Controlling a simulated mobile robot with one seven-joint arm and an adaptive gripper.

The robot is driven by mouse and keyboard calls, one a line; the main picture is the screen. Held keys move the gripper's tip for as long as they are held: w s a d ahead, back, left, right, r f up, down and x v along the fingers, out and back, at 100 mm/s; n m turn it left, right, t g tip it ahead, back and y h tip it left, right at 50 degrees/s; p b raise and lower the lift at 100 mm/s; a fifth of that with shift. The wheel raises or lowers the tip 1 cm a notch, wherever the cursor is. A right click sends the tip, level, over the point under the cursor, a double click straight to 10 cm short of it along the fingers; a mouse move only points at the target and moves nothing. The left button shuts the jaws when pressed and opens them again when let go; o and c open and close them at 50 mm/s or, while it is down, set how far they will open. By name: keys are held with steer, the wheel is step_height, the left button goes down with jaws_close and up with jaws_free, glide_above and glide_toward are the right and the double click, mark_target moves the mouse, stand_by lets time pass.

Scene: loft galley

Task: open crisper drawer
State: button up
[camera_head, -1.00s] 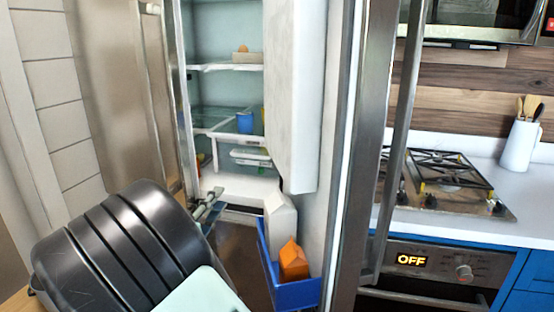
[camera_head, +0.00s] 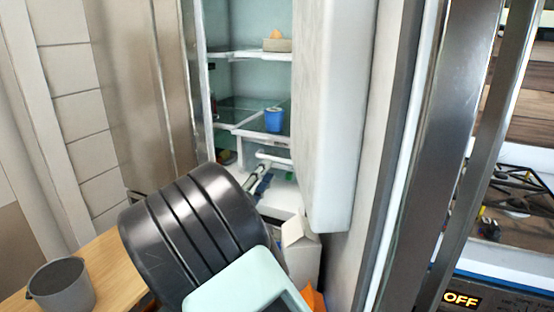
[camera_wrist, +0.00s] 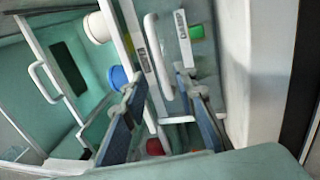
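The fridge stands open. In the head view a clear drawer front with a white bar handle (camera_head: 274,158) sits low inside, below a glass shelf. In the wrist view the white handle (camera_wrist: 157,55) stands out from a labelled drawer front (camera_wrist: 192,52). My gripper (camera_head: 262,178) is inside the fridge, close to this handle. In the wrist view its two blue-padded fingers (camera_wrist: 162,84) are spread, and the handle's bar appears between the fingertips. I cannot tell whether they touch it. The drawer looks shut. A second white handle (camera_wrist: 42,82) shows at left.
A blue cup (camera_head: 274,120) stands on the glass shelf above. A grey bucket (camera_head: 62,288) sits on a wooden table (camera_head: 115,262) at left.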

mark_target(275, 160)
steer(key=x, duration=0.7)
steer(key=shift+w, duration=0.1)
jaws_close()
